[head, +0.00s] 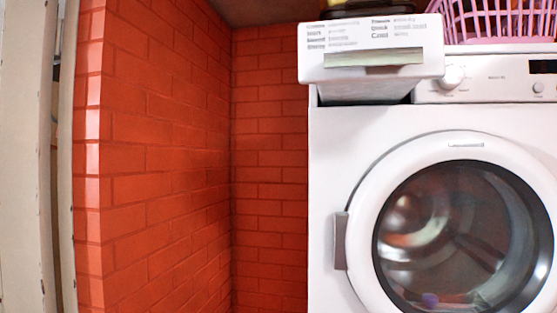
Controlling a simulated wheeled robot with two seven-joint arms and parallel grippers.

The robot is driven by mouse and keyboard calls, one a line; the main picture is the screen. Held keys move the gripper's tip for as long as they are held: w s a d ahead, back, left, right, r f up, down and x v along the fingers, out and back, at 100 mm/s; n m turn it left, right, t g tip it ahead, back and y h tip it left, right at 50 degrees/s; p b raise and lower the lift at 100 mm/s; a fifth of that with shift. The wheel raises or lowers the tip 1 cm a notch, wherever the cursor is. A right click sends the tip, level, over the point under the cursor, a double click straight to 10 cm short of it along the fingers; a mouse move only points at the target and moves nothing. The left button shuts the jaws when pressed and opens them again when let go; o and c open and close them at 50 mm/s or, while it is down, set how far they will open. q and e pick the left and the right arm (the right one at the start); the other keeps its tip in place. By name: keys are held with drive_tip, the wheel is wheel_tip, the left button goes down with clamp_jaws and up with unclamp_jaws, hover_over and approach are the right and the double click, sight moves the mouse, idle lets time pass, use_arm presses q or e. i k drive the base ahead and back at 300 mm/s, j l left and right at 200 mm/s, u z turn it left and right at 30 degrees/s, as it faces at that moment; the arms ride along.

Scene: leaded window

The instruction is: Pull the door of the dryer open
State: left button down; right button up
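The white dryer (326,150) fills the right side of the head view, cut off by the right and bottom edges. Its round door (368,200) has a white ring and a dark glass window (460,235). The door looks shut, flush with the front. A grey piece, perhaps the handle (341,240), sits at the door's left edge. A small purple thing shows behind the glass. Neither of my grippers is in view.
A drawer (372,75) at the dryer's top left sticks out toward me. A pink basket (495,20) stands on top. A red brick wall (170,160) is left of the dryer, with a pale upright frame (28,160) at the far left.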

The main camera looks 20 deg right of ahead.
sight(356, 231)
drive_tip(key=z, duration=1.6)
